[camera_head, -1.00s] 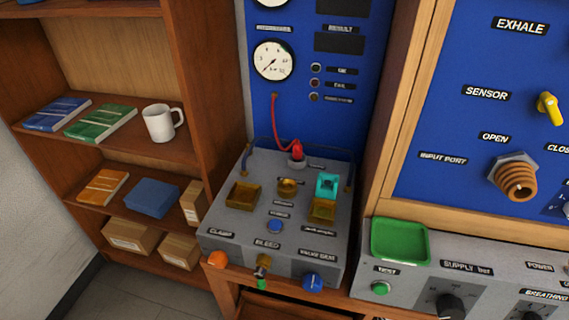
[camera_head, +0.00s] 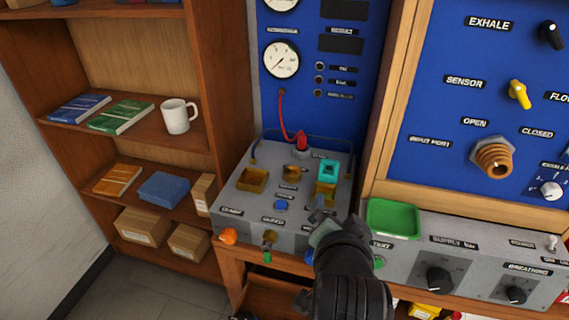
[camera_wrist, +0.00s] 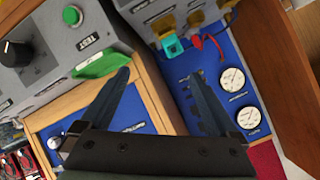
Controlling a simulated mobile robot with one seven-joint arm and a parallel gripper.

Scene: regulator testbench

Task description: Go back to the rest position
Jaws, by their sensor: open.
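My black gripper (camera_wrist: 160,105) is open in the wrist view, its two fingers spread with nothing between them. In the head view my arm rises from the bottom edge, and its end is in front of the right front corner of the grey test box (camera_head: 232,203). It hides part of that box's front, including most of the blue knob. A teal block (camera_head: 328,170) stands on the box at the back right and also shows in the wrist view (camera_wrist: 172,46).
A green tray (camera_head: 393,218) sits on the grey control panel (camera_head: 460,250) to the right. A wooden shelf (camera_head: 150,60) with a white mug (camera_head: 178,116), books and boxes stands at the left. A blue gauge panel (camera_head: 300,110) rises behind the box.

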